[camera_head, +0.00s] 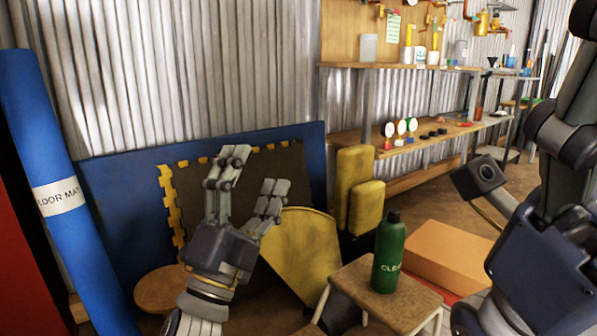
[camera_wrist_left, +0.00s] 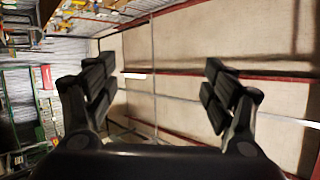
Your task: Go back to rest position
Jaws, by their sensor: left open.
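My left gripper (camera_head: 255,178) is raised in the middle-left of the head view, fingers pointing up. Its two fingers are spread apart with nothing between them. In the left wrist view the fingers (camera_wrist_left: 160,80) are also wide apart and empty, with the ceiling and metal beams beyond them. My right arm (camera_head: 550,240) fills the right edge of the head view, and its gripper fingers do not show.
A green bottle (camera_head: 389,252) stands on a wooden stool (camera_head: 410,303) right of my left gripper. A blue floor mat roll (camera_head: 50,170) leans at left. An orange box (camera_head: 450,255) lies behind the stool. A wooden workbench (camera_head: 350,140) with small items runs along the corrugated wall.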

